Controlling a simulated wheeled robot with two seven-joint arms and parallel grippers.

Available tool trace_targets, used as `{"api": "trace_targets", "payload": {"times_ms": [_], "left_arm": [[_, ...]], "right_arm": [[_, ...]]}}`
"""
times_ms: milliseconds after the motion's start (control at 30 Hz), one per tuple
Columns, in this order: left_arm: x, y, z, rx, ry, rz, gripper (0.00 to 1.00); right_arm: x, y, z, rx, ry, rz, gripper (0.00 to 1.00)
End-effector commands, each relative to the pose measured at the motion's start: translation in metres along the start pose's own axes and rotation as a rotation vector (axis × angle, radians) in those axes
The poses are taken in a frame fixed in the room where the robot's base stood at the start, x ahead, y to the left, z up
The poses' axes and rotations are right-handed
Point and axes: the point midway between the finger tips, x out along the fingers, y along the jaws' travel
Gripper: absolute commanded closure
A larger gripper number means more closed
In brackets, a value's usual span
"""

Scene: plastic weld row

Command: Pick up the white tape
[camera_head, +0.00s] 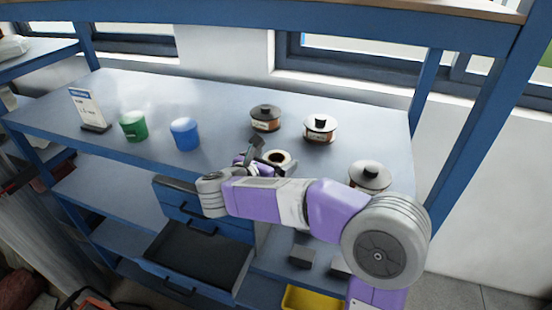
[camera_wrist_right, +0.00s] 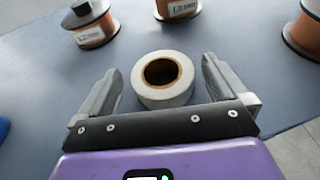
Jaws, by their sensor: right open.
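The white tape (camera_wrist_right: 183,93) is a roll with a brown core, lying flat on the shelf. In the right wrist view it lies between the two fingers of my right gripper (camera_wrist_right: 162,90), which is open with a gap on each side of the roll. In the head view the white tape (camera_head: 284,165) shows just beyond my right gripper (camera_head: 252,158), partly hidden by the gripper and arm. My left gripper is not in view.
Wire spools stand behind the tape, including a dark-topped one (camera_head: 265,118) and a white-topped one (camera_head: 320,129); another spool (camera_head: 370,176) stands to the right. A blue cup (camera_head: 185,134), a green cup (camera_head: 133,126) and a sign (camera_head: 88,110) stand left. An open drawer (camera_head: 198,257) is below.

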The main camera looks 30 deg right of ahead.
Motion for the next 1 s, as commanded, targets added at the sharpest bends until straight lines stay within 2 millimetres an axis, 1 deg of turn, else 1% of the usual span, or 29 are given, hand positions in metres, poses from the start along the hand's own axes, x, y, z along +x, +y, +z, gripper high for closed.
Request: {"api": "trace_targets", "payload": {"times_ms": [100,267,300,367,633,667,867,967,1000], "left_arm": [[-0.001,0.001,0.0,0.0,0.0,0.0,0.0],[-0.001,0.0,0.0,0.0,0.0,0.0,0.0],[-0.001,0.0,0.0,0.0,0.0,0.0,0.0],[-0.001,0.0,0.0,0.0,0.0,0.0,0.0],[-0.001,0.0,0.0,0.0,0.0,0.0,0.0],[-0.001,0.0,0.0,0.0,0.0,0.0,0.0],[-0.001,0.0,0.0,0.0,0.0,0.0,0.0],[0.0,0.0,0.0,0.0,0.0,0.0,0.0],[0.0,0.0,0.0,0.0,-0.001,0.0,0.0]], "right_arm": [[0.005,0.0,0.0,0.001,0.0,0.0,0.0],[0.005,0.0,0.0,0.001,0.0,0.001,0.0],[0.005,0.0,0.0,0.0,0.0,0.001,0.03],[0.005,0.0,0.0,0.0,0.0,0.001,0.12],[0.005,0.0,0.0,0.0,-0.001,0.001,0.54],[0.005,0.0,0.0,0.001,-0.001,0.001,0.55],[0.004,0.0,0.001,0.001,-0.001,0.001,0.56],[0.003,0.0,0.007,0.003,-0.002,0.001,0.56],[0.001,0.0,0.012,0.005,-0.002,0.001,0.56]]}}
